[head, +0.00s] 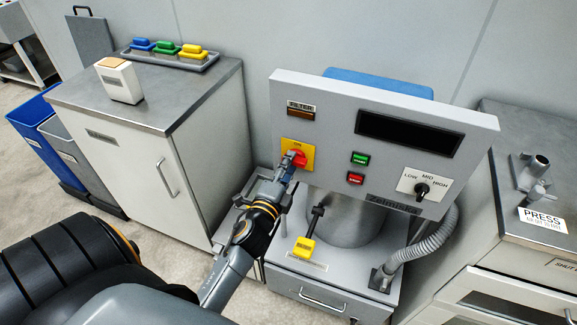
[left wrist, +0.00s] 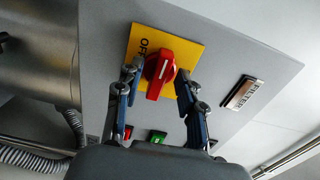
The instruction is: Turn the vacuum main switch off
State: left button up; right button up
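The main switch is a red rotary knob (head: 298,158) on a yellow plate (head: 288,148), at the left of the vacuum's grey panel (head: 330,95). The left wrist view shows the knob (left wrist: 158,75) closer, with a white line on its grip. The word OFF is on the plate (left wrist: 189,53) to the upper left of the knob; the line does not point at it. My left gripper (head: 287,172) is at the switch. Its fingers (left wrist: 159,82) stand apart on either side of the knob; firm contact is not clear. My right gripper is not in view.
The panel also has a FILTER lamp (head: 300,113), a dark display (head: 408,133), green (head: 360,158) and red (head: 355,178) buttons and a LOW-MID-HIGH dial (head: 422,189). A hose (head: 425,243) hangs at right. A cabinet (head: 150,130) stands left.

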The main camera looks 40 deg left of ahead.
pick_arm(q)
jog(key=v, duration=0.7)
jog(key=shift+s, duration=0.2)
dwell(0.5)
